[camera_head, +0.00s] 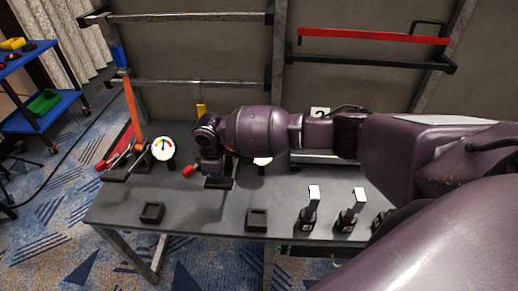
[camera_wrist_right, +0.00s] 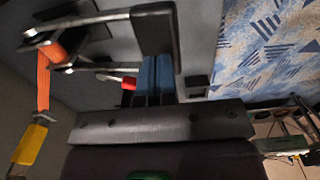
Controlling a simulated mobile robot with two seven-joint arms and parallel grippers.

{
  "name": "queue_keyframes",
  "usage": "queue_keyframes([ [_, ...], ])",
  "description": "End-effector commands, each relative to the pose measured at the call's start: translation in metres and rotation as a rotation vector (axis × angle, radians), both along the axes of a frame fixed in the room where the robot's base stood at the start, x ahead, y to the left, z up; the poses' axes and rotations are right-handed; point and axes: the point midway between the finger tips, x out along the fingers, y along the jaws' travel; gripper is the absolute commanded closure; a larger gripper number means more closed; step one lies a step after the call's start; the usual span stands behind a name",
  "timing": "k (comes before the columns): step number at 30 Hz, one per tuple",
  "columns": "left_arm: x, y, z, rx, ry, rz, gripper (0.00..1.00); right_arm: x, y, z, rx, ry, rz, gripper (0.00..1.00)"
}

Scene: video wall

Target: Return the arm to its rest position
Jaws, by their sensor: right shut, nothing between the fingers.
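My right arm, purple, reaches in from the right across the grey table (camera_head: 190,215) in the camera_head view. Its gripper (camera_head: 215,172) points down over the left half of the table. In the right wrist view the gripper fingers (camera_wrist_right: 158,78) are together, with nothing seen between them. A red-tipped handle (camera_head: 188,171) is close to the left of the gripper; the red tip also shows beside the fingers in the wrist view (camera_wrist_right: 128,83). Whether they touch cannot be told. My left gripper is not in view.
A round gauge (camera_head: 163,148) and an orange lever (camera_head: 132,105) stand at the table's left. Two black square mounts (camera_head: 152,212) and black levers with white tops (camera_head: 311,208) line the front edge. A red bar (camera_head: 373,36) hangs behind. A blue cart (camera_head: 45,105) stands far left.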

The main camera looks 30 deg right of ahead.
Motion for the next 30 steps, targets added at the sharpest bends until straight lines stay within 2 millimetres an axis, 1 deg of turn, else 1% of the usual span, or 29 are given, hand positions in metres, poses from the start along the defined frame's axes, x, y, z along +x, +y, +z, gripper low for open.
queue_keyframes([
  [16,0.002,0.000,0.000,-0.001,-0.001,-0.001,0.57,0.001,0.001,0.000,0.005,-0.006,-0.006,1.00],
  [19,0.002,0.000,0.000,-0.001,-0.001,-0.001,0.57,0.008,0.005,0.001,0.031,-0.047,-0.013,1.00],
  [21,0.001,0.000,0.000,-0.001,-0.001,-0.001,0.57,0.017,0.011,0.003,0.053,-0.112,-0.009,1.00],
  [23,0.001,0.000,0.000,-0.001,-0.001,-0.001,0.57,0.027,0.019,0.010,0.082,-0.188,0.003,1.00],
  [27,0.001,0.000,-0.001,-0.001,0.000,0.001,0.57,0.053,0.047,0.044,0.179,-0.379,0.035,1.00],
  [30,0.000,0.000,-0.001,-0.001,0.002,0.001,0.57,0.062,0.069,0.064,0.267,-0.499,0.052,1.00],
])
